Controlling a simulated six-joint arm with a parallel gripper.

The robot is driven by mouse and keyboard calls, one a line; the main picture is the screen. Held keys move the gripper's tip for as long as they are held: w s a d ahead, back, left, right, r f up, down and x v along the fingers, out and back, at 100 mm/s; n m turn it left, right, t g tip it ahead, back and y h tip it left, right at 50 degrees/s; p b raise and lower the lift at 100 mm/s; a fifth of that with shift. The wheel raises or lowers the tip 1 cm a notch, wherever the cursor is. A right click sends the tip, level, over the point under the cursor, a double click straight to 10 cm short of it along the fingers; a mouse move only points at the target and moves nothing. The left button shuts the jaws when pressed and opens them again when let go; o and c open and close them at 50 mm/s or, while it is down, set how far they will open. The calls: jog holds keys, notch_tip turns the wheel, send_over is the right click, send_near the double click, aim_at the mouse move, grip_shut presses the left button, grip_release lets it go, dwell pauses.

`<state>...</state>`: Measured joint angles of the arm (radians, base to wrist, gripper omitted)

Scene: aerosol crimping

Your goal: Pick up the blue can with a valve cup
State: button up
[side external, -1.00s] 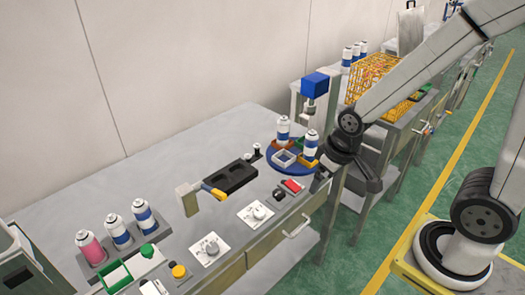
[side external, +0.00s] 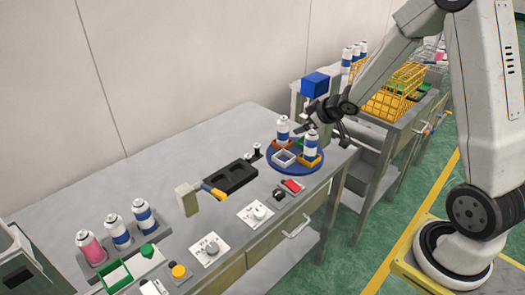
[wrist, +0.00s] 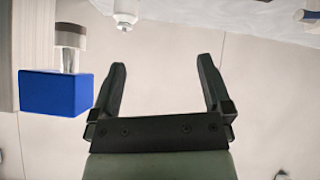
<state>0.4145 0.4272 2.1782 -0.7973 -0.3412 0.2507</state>
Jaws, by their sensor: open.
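Two white cans with blue bands stand on the round blue turntable (side external: 293,172): the rear can (side external: 283,131) and the front can (side external: 310,144). Two more blue-banded cans (side external: 119,231) (side external: 144,214) stand in the rack at the lower left beside a pink can (side external: 89,246). Their tops are too small to tell which has a valve cup. My gripper (side external: 304,127) is close to the turntable cans, beside their upper parts; contact cannot be told. In the wrist view my gripper (wrist: 163,78) is open, with nothing between the fingers.
A yellow wire basket (side external: 395,92) is on the bench behind. A black tray (side external: 230,177) and knobs lie on the table. The left rear tabletop is clear.

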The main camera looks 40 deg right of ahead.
aim_at(312, 138)
jog(key=d+y, duration=0.1)
jog(key=d, duration=0.1)
jog(key=w+d+f+n+t+y, duration=0.1)
jog(key=d, duration=0.1)
jog(key=d+f+n, duration=0.1)
jog(key=d, duration=0.1)
jog(key=shift+w+d+f+t+y, duration=0.2)
jog(key=shift+w+f+t+y, duration=0.05)
jog(key=shift+w+t+y, duration=0.15)
jog(key=s+d+f+n+y, duration=0.2)
jog(key=s+d+f+y, duration=0.3)
jog(key=s, duration=0.1)
jog(key=shift+r+x, duration=0.2)
jog(key=shift+x, duration=3.95)
jog(key=shift+w+a, duration=0.1)
grip_shut()
